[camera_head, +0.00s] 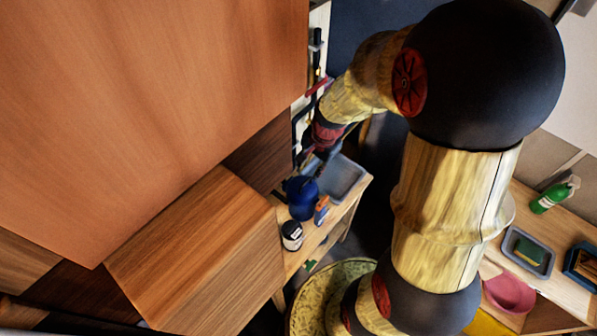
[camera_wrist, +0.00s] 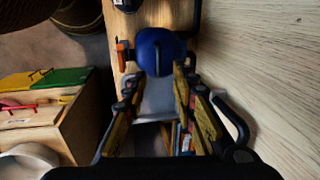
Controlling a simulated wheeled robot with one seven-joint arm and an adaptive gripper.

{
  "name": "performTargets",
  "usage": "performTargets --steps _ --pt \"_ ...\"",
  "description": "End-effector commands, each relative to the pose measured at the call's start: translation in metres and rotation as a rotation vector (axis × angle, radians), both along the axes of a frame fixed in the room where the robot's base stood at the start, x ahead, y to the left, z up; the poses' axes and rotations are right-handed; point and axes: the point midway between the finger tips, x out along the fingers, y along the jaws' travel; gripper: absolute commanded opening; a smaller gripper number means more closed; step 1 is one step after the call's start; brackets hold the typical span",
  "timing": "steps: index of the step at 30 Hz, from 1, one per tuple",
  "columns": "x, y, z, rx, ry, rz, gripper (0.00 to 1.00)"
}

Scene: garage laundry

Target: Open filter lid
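A blue rounded thing (camera_head: 301,199) stands on a small wooden bench (camera_head: 318,240). In the wrist view, the blue thing (camera_wrist: 157,48) has a dark upright ridge on its near face. It may be the filter with its lid, but I cannot tell where any lid seam lies. My gripper (camera_wrist: 153,84) is open, with its two fingers apart and nothing between them. The blue thing lies ahead of the fingertips; contact with the right finger is unclear. In the head view my gripper (camera_head: 312,160) is small, dark and partly hidden, just behind the blue thing.
A grey tray (camera_head: 346,178) lies beside the blue thing. A dark jar with a white label (camera_head: 292,236) and a small orange-and-blue item (camera_head: 321,210) stand near it. A large wooden panel (camera_head: 150,110) fills the left. At right are a green bottle (camera_head: 551,197) and a pink bowl (camera_head: 509,294).

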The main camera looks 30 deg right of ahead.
Motion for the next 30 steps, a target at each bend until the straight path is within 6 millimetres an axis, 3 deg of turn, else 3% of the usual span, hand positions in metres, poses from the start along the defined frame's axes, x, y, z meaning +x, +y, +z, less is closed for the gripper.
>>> performTargets --steps 5,18,30 --pt "0.002 0.000 -0.008 0.004 -0.002 -0.035 0.27" --pt "0.013 0.004 -0.067 0.003 -0.001 -0.031 0.27" --pt "0.015 0.005 -0.075 0.002 -0.002 -0.030 0.27"
